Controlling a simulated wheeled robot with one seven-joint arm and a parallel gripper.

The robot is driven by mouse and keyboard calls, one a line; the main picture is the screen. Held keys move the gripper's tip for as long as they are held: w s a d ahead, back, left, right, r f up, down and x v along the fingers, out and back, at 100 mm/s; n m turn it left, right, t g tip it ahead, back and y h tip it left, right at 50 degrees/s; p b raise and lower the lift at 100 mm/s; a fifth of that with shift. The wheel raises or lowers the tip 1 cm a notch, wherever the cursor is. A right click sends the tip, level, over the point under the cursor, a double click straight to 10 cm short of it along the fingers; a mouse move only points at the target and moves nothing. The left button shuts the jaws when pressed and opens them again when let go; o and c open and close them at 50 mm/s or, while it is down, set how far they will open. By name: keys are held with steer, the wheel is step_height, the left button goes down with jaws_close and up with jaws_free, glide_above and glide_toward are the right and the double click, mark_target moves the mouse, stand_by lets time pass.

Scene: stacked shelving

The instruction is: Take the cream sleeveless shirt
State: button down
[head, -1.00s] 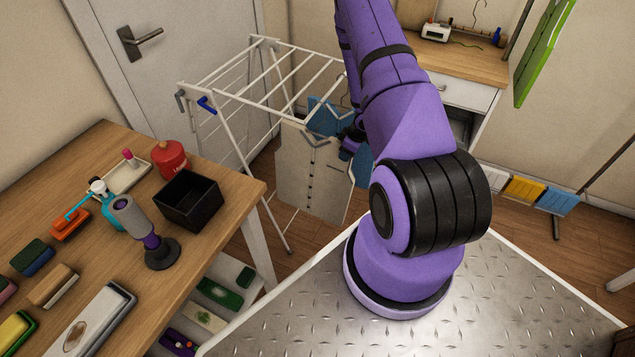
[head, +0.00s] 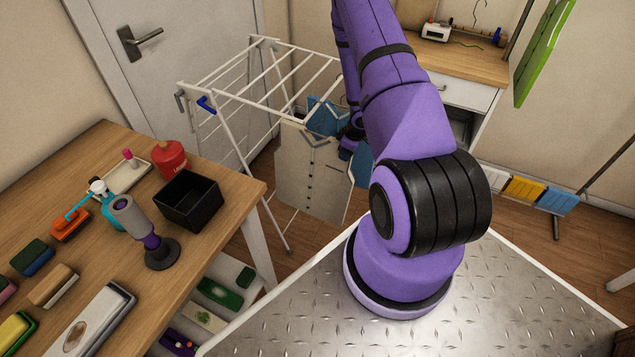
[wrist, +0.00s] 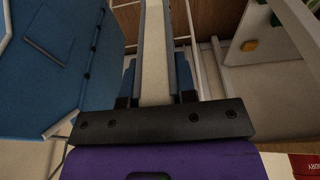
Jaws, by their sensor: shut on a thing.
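The cream sleeveless shirt (head: 310,180), with a dark row of buttons down its front, hangs beside the white drying rack (head: 290,92) in the head view. A blue garment (head: 325,117) is partly visible behind it. My gripper (wrist: 157,75) is shut on a pale cream strip (wrist: 154,50) in the wrist view, which looks like the shirt seen nearly edge-on. In the head view my gripper is at the shirt's right shoulder, mostly hidden by my arm. The blue garment (wrist: 50,65) fills the left of the wrist view, apart from the fingers.
A wooden table (head: 226,195) with a black box (head: 190,200), a red container (head: 170,158) and several tools stands at left. A desk (head: 470,60) stands at the back right. A door (head: 150,75) is behind the rack. Rack bars are close to the shirt.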

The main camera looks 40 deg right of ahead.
steer(key=shift+a, duration=0.15)
steer(key=shift+v, duration=1.25)
steer(key=shift+w, duration=0.1)
steer(key=shift+g, duration=0.4)
steer(key=shift+r, duration=0.15)
steer(key=shift+s+d+r, duration=0.2)
steer(key=shift+s+r, duration=0.15)
steer(key=shift+r, duration=0.4)
steer(key=shift+s+d+r, duration=0.2)
steer(key=shift+s+r, duration=0.1)
steer(key=shift+r, duration=0.5)
steer(key=shift+s, duration=0.1)
steer(key=shift+s+d, duration=0.3)
steer(key=shift+s, duration=0.45)
steer(key=shift+s+d, duration=0.35)
steer(key=shift+s, duration=0.35)
steer(key=shift+s+d, duration=0.3)
steer(key=shift+s, duration=0.55)
